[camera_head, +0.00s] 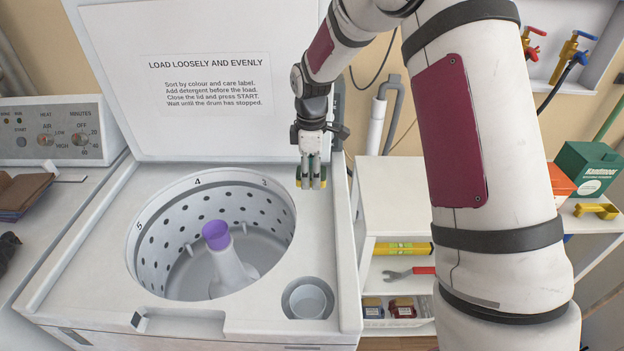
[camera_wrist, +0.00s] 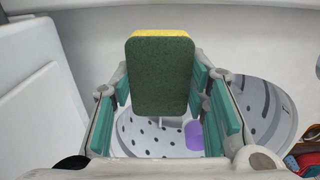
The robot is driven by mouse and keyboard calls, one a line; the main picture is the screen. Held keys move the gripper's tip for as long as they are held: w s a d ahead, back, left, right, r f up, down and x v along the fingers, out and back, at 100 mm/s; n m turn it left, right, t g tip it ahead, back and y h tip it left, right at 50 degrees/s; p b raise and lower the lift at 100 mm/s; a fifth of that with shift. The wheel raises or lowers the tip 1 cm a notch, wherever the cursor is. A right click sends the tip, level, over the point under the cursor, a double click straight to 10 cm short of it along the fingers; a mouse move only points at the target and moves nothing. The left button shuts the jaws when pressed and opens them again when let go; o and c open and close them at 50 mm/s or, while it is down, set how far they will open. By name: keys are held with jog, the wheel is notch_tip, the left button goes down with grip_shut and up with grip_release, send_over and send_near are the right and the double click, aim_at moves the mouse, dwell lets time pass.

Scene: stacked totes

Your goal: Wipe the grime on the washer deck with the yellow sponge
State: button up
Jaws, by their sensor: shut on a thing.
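My gripper (camera_head: 311,180) is shut on the yellow sponge (camera_head: 299,184), over the back right part of the washer deck (camera_head: 318,250). The wrist view shows the sponge's dark green scouring face (camera_wrist: 161,76) and a yellow edge at its top, between the teal finger pads. I cannot tell whether the sponge touches the deck. The open drum (camera_head: 262,200) with its purple-capped agitator (camera_head: 215,235) lies left of my gripper. I cannot make out any grime on the deck; my gripper and sponge hide a small part of it.
The open lid (camera_head: 210,125) stands upright behind the drum. A round cup recess (camera_head: 308,300) is at the deck's front right. A white shelf (camera_head: 395,223) with a yellow level and a wrench stands to the right. A control panel (camera_head: 55,130) and brown wallet (camera_head: 22,192) are left.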

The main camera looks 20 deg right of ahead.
jog(key=shift+r, duration=0.45)
jog(key=shift+r+p, duration=0.5)
jog(key=shift+r, duration=1)
